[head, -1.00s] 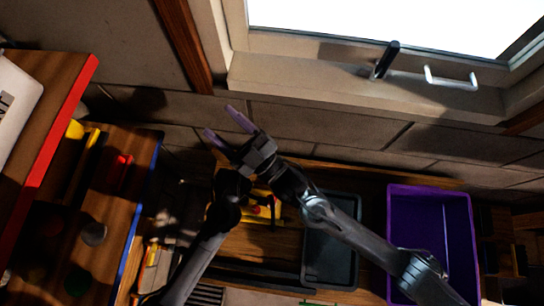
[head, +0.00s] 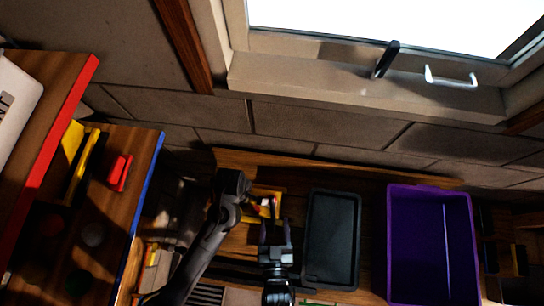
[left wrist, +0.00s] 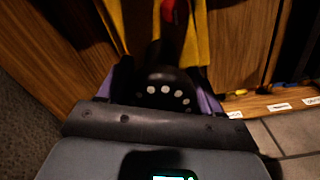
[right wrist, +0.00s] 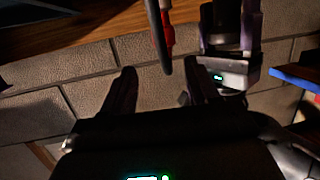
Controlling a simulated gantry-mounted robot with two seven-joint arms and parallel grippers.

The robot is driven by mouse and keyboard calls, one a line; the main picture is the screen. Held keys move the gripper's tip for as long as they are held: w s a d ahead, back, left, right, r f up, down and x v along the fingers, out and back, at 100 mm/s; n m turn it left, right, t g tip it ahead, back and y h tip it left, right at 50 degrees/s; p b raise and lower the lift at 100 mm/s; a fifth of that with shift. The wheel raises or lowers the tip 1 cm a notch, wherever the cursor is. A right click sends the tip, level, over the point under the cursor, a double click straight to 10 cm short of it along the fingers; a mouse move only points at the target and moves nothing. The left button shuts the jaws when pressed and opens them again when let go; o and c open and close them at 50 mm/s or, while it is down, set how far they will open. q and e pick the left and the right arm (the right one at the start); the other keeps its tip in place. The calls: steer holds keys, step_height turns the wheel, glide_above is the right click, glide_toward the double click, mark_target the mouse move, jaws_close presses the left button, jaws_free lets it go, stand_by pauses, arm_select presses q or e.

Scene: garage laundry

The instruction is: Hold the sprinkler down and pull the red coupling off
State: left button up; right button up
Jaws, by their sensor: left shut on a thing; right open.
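The sprinkler (left wrist: 165,88) shows in the left wrist view as a dark part with a row of pale dots, with yellow parts (left wrist: 202,35) beyond. My left gripper (left wrist: 160,98) is shut on that dark part. In the head view its yellow part (head: 262,193) lies on the wooden bench, partly hidden by my left arm. The red coupling (right wrist: 168,28) shows beside a dark curved tube in the right wrist view, and at the top of the left wrist view (left wrist: 169,10). My right gripper (head: 275,224) is open and empty, just short of the coupling. My left gripper also shows there (right wrist: 226,42).
A black tray (head: 332,240) and a purple bin (head: 429,192) stand to the right. A blue-edged shelf (head: 140,205) with a red item (head: 120,172) is at the left. A brick wall and window sill (head: 360,92) lie behind.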

mark_target(272, 200)
steer(key=shift+a+f+x, duration=0.1)
steer(key=shift+f+x, duration=0.1)
steer(key=shift+x, duration=1.4)
steer(key=shift+a+f+x, duration=0.15)
steer(key=shift+f+x, duration=0.05)
steer(key=shift+x, duration=1.4)
steer(key=shift+a+f+x, duration=0.1)
steer(key=shift+f+x, duration=0.15)
steer(key=shift+x, duration=1.3)
steer(key=shift+s, duration=0.15)
steer(key=c, duration=1)
